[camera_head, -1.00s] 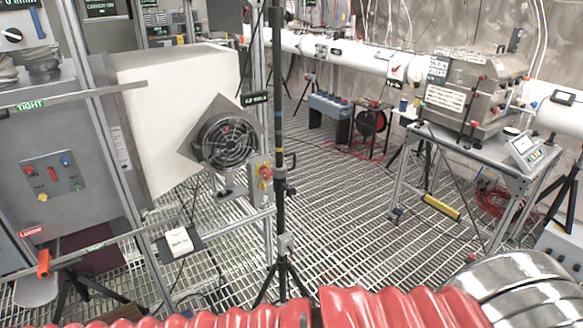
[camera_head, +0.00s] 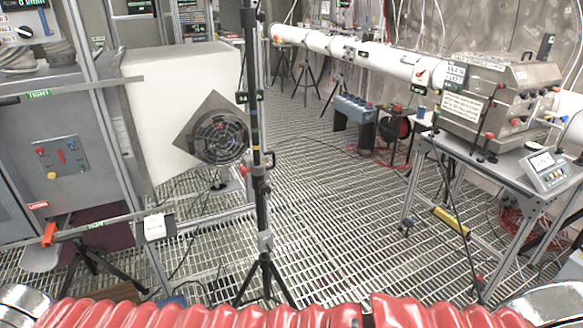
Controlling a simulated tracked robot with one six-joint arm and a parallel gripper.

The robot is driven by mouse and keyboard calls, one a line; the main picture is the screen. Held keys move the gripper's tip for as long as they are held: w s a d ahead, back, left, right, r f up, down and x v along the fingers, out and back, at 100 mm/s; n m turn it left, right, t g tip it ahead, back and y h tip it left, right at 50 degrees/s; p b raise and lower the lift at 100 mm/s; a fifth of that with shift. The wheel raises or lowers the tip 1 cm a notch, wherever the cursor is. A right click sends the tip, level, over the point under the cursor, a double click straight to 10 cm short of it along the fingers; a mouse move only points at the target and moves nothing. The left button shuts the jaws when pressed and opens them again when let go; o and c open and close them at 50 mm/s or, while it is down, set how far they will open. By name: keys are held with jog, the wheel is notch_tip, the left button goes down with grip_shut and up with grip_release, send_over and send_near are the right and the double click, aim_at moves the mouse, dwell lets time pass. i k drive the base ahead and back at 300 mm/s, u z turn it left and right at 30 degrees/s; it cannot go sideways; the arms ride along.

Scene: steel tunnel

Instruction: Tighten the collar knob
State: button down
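A dark upright pole (camera_head: 253,90) stands on a black tripod (camera_head: 265,268) left of centre. A clamp-like collar (camera_head: 261,166) sits around the pole below mid-height, with a small red part (camera_head: 244,171) beside it. I cannot tell whether this red part is the collar knob or belongs to something behind. At the left, bars on a grey cabinet carry a green "TIGHT" label (camera_head: 39,94) and a red label that seems to read "LOOSE" (camera_head: 38,206). An orange-red handle (camera_head: 49,235) hangs from the lower bar. My gripper is not in view.
A round black fan (camera_head: 220,137) on a grey plate stands behind the pole, near a white box (camera_head: 180,85). A metal table (camera_head: 500,171) with instruments is at the right. Open grating floor (camera_head: 330,200) lies between. Red ribbed sleeving (camera_head: 230,315) fills the bottom edge.

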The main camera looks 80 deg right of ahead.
aim_at(260, 170)
jog(key=u, duration=0.05)
jog(key=k, duration=2.3)
jog(key=z, duration=1.4)
jog(key=i, duration=1)
jog(key=z, duration=0.1)
